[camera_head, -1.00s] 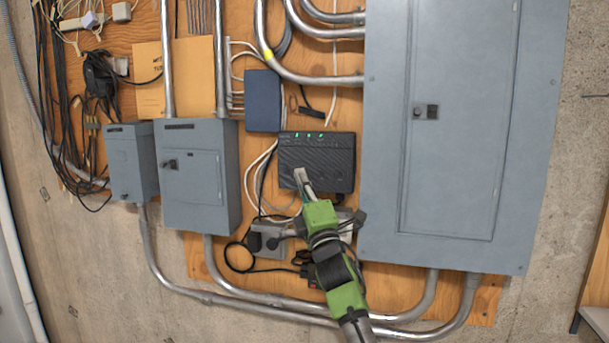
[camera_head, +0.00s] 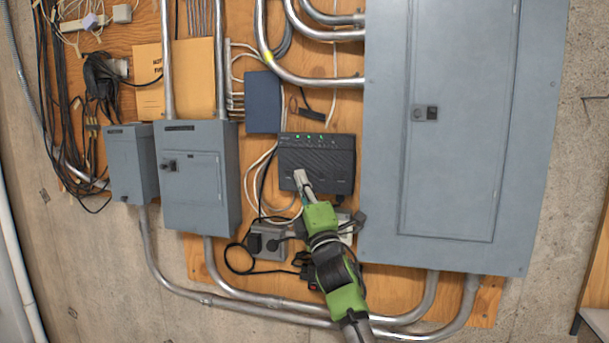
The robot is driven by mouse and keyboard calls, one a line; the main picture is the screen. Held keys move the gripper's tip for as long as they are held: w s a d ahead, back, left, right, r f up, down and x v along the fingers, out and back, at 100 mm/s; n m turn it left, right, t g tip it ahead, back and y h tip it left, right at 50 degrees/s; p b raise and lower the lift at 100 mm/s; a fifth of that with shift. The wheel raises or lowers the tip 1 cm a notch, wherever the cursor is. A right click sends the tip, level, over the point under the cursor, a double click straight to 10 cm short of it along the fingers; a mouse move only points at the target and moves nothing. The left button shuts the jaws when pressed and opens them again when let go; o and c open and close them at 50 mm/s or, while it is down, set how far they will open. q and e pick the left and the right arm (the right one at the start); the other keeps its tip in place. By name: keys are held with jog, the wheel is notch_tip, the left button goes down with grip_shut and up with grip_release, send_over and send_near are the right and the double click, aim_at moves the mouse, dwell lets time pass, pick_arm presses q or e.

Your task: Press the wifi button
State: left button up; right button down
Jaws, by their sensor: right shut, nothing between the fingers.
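The black router (camera_head: 325,158) is mounted on the wooden board in the middle of the view, with a row of small green lights along its upper part. I cannot make out a separate wifi button at this size. My right gripper (camera_head: 299,174), at the end of a green and black arm, is shut and empty. Its tip overlaps the router's lower left front in the picture. I cannot tell whether it touches the router. My left gripper does not show.
A large grey panel (camera_head: 455,130) stands right of the router. Two smaller grey boxes, one of them the wider box (camera_head: 197,190), are to the left. A dark blue box (camera_head: 263,101) is above left. An outlet (camera_head: 270,240) with plugs and cables lies below. Metal conduits (camera_head: 300,305) run underneath.

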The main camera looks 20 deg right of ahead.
jog(key=shift+w+d, duration=0.1)
jog(key=shift+w+d, duration=0.15)
jog(key=shift+w, duration=0.1)
jog(key=shift+w+d+b, duration=0.2)
jog(key=shift+w+b, duration=0.1)
jog(key=shift+b, duration=0.2)
dwell(0.7)
jog(key=shift+s, duration=0.1)
jog(key=shift+s+a, duration=0.4)
jog(key=shift+s, duration=0.2)
jog(key=shift+a, duration=0.1)
jog(key=shift+s+a+p, duration=0.45)
jog(key=shift+s+a, duration=0.25)
jog(key=shift+s, duration=0.35)
jog(key=shift+s+a+p, duration=0.45)
jog(key=shift+s+a, duration=0.2)
jog(key=shift+s, duration=0.35)
